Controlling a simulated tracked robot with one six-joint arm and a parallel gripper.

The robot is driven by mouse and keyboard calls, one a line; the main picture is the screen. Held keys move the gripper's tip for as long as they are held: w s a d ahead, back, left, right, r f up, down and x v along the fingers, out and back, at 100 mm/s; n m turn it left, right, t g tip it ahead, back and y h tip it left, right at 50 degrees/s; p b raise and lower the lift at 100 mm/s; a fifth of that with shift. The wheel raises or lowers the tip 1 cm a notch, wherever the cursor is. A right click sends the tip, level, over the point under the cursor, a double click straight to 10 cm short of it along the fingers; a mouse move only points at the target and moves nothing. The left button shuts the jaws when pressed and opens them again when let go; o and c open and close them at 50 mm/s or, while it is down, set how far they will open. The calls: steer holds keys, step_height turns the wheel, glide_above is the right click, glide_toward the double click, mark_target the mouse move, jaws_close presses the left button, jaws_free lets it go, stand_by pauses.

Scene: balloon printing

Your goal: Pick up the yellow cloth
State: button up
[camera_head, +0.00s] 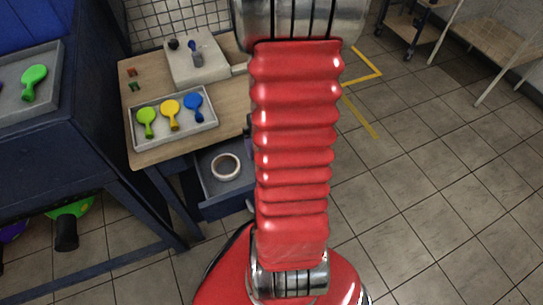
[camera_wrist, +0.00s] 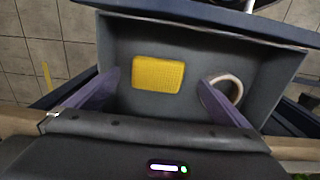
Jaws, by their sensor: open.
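The yellow cloth (camera_wrist: 158,74) lies flat on the floor of an open drawer (camera_wrist: 120,40) in the wrist view. It is a small textured rectangle with rounded corners. My gripper (camera_wrist: 155,84) is open, with its two purple-grey fingers apart, one on each side of the cloth in the picture. Nothing is between the fingers in their grip. In the head view the drawer (camera_head: 210,192) is pulled out under the wooden table, and the cloth and gripper do not show there.
A roll of tape (camera_wrist: 226,88) lies in the drawer, close to the right finger. In the head view, a grey tray (camera_head: 160,138) with green, yellow and blue balloon-shaped items stands on the table (camera_head: 150,157). A dark blue bench (camera_head: 60,130) stands at the left.

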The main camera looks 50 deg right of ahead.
steer(key=shift+f, duration=0.75)
steer(key=shift+f, duration=0.1)
steer(key=shift+d+f, duration=0.2)
steer(key=shift+f, duration=2.3)
steer(key=shift+w, duration=0.1)
steer(key=c, duration=0.9)
